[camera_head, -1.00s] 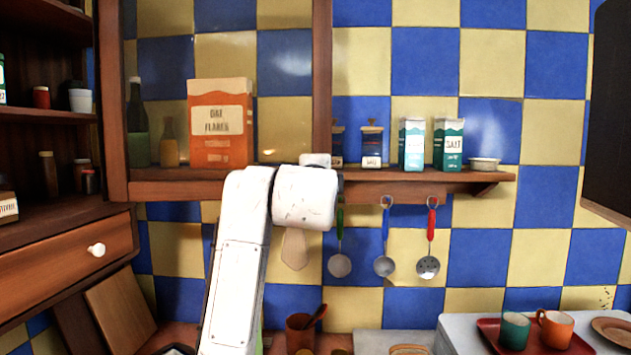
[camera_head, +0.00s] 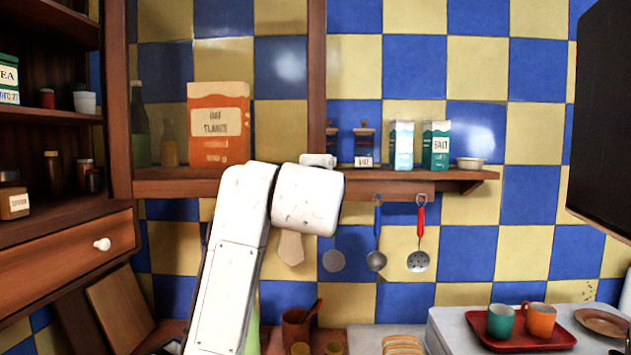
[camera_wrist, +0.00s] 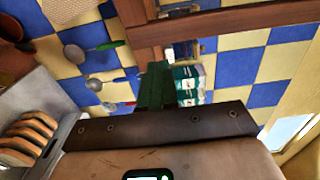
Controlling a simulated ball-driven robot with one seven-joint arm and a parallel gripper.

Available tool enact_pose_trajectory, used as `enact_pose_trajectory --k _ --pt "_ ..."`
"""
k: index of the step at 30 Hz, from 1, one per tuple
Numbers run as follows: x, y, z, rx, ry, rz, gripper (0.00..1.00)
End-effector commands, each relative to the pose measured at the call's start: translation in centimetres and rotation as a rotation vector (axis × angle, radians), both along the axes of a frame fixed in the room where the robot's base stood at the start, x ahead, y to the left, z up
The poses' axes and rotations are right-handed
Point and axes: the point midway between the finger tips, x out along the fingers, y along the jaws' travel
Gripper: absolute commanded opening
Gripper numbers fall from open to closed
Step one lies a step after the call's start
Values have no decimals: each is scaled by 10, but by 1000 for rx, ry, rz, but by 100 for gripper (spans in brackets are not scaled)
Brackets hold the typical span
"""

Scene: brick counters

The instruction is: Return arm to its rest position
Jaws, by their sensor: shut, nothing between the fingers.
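My white arm (camera_head: 229,262) rises from the bottom of the head view and bends at a rounded joint (camera_head: 307,200) in front of the shelf. My gripper is hidden behind the arm there. In the wrist view my gripper (camera_wrist: 154,84) shows as dark green fingers beyond a dark bar. The fingers are together, with nothing held. Hanging utensils and shelf cartons lie beyond them, apart from the fingers as far as I can tell.
A wooden shelf (camera_head: 450,175) carries cartons (camera_head: 436,146) and a small bowl (camera_head: 470,163). Ladles (camera_head: 376,261) hang below. A red tray (camera_head: 558,341) with mugs stands at lower right, under a dark panel (camera_head: 603,120). An oat flakes box (camera_head: 219,124) is behind the arm.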

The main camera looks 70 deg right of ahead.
Motion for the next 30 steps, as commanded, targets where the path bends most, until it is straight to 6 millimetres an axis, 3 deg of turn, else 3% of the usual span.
enact_pose_trajectory --k 13,25,30 --pt "-31 57 1 -3 -4 4 0" --pt "-35 65 1 -2 0 3 0" --pt "-15 70 -20 -30 119 55 0"
